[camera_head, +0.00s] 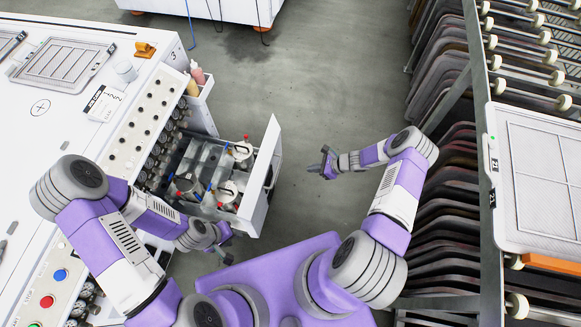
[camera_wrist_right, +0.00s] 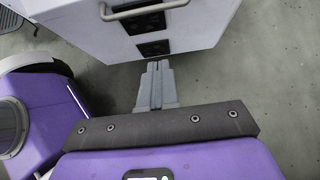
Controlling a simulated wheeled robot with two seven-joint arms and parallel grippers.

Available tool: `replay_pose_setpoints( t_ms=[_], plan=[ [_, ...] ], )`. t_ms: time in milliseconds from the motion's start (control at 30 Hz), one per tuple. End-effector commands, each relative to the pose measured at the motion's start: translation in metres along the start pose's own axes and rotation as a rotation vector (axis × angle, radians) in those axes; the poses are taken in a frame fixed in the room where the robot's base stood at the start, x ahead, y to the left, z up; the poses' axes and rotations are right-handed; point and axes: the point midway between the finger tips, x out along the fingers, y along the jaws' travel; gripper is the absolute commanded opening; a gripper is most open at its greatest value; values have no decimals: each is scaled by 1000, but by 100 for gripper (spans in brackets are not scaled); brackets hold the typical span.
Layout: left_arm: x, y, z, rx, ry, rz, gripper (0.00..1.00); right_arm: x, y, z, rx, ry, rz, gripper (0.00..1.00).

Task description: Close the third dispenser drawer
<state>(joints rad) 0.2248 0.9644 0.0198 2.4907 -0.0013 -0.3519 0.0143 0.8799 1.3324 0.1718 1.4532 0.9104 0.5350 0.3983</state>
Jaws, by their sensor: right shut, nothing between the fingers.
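One dispenser drawer stands pulled out from the white machine, its white front panel (camera_head: 262,180) facing right toward my right arm. It holds several metal containers with red and blue fittings. In the right wrist view, the drawer front (camera_wrist_right: 205,25) with its bar handle (camera_wrist_right: 140,10) fills the top. My right gripper (camera_head: 326,162) is shut and empty, to the right of the drawer front and apart from it in the head view. Its closed fingers (camera_wrist_right: 158,68) point toward the front. My left gripper (camera_head: 226,250) is near the drawer's lower end; its finger opening is unclear.
The white machine (camera_head: 75,110) on the left has rows of knobs and a red button (camera_head: 47,301). Bottles (camera_head: 197,73) stand in a side holder. A rack of dark screens (camera_head: 450,190) stands at right. Grey floor (camera_head: 330,80) is clear between.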

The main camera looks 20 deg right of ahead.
Motion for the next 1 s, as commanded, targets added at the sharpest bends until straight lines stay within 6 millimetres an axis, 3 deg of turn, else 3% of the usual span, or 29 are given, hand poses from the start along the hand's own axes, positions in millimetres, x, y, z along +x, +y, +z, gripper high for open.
replay_pose_setpoints(
  t_ms=[167, 567, 733, 1000],
  plan=[
    [6, -2, 0, 0, 0, 0, 35, 19, -2, -1, 11, -10, -6, 0],
    [29, -11, -1, 0, 0, 0, 35, 103, -1, -2, 8, -7, -4, 0],
    [29, -11, -1, 0, 0, 0, 35, 115, -3, 22, 6, -7, -5, 0],
    [30, -11, -1, 0, 0, 0, 35, 123, -3, 32, 7, -5, -6, 0]
  ],
)
